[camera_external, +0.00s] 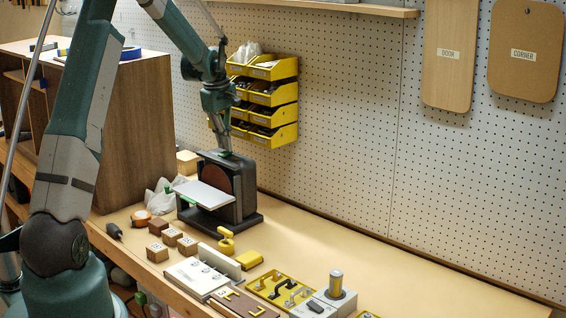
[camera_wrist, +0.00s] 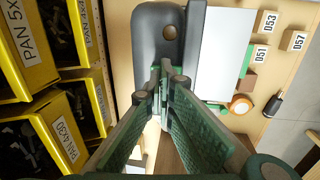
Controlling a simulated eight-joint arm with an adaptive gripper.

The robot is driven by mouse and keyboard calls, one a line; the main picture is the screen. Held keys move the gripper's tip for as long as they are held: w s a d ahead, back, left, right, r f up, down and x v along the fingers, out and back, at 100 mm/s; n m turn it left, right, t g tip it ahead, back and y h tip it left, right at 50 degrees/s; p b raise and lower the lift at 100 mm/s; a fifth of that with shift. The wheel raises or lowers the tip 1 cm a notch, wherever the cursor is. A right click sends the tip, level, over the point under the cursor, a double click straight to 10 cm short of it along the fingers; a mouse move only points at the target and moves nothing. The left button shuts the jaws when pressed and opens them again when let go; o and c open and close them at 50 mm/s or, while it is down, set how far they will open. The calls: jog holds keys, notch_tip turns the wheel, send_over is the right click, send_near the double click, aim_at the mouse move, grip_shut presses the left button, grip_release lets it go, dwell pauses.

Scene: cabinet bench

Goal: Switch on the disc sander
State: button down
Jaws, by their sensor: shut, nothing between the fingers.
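The disc sander (camera_external: 245,185) stands on the bench near the pegboard, with a dark housing, a brown disc and a pale work table (camera_external: 205,194). In the wrist view its dark housing (camera_wrist: 152,25) is at top centre, with the pale table (camera_wrist: 225,55) to the right. My gripper (camera_external: 226,150) points down at the sander's top edge, close above or touching it; I cannot tell which. In the wrist view my gripper's fingertips (camera_wrist: 164,72) meet, shut and empty, over the housing. I cannot make out the sander's switch; the fingers hide part of the housing.
Yellow bins (camera_external: 272,95) hang on the pegboard behind my gripper, and bins (camera_wrist: 30,55) fill the wrist view's left. A wooden cabinet (camera_external: 135,120) stands left of the sander. Small labelled blocks (camera_external: 172,237) and a yellow clamp (camera_external: 226,240) lie in front.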

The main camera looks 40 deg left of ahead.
jog(key=shift+f, duration=0.25)
dwell(0.3)
